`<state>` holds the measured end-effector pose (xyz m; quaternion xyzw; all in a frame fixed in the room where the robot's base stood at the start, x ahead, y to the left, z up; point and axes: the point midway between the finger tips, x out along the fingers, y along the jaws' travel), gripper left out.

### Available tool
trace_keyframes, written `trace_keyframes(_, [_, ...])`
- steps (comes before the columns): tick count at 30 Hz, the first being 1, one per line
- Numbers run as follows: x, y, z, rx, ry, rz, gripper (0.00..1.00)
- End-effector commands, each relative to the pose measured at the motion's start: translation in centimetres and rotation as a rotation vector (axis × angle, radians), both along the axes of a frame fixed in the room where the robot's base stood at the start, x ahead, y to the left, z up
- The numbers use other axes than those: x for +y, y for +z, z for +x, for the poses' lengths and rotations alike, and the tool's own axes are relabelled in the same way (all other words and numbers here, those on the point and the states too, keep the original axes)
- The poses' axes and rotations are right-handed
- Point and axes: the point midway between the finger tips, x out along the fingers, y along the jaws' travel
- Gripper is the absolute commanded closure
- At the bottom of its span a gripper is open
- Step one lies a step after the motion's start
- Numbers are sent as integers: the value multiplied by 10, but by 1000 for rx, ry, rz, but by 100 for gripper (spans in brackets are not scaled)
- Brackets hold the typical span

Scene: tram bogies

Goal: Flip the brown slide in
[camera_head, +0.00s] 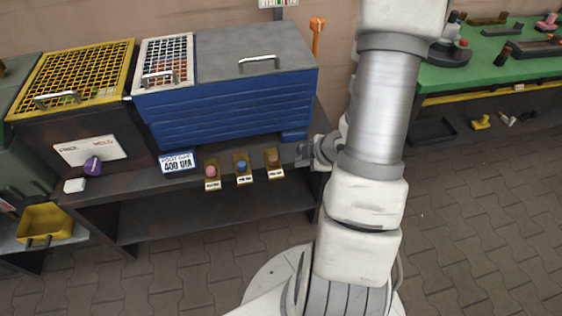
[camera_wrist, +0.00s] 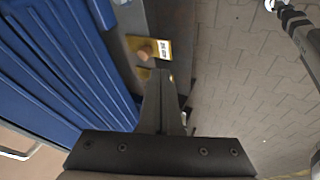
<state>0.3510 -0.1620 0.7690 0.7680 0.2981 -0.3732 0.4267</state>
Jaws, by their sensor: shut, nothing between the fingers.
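The brown slide (camera_head: 272,157) is the rightmost of three small knobs on the front ledge of the bench, above a white label. In the wrist view the brown knob (camera_wrist: 146,53) sits on a yellow plate just ahead of my fingertips. My gripper (camera_head: 303,154) is just to the right of it in the head view, apart from it as far as I can see. In the wrist view my gripper's fingers (camera_wrist: 162,76) are together and hold nothing. Their tips hide part of the ledge.
The blue knob (camera_head: 241,165) and pink knob (camera_head: 210,170) stand to the left. The blue lidded box (camera_head: 230,105) rises behind the ledge. A "400 UA" sign (camera_head: 177,162) and a purple knob (camera_head: 93,165) are farther left. The paved floor (camera_head: 450,220) at right is open.

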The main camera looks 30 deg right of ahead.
Motion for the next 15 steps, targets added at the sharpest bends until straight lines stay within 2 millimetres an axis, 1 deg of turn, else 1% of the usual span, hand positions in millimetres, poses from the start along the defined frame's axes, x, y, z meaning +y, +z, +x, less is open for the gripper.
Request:
trace_keyframes(1, [5, -8, -5, -4, 18, 23, 100])
trace_keyframes(5, [13, -15, -10, -21, 53, 58, 100])
trace_keyframes(9, [16, -17, -11, -30, 68, 71, 100])
trace_keyframes(15, [16, -17, -11, -30, 67, 70, 100])
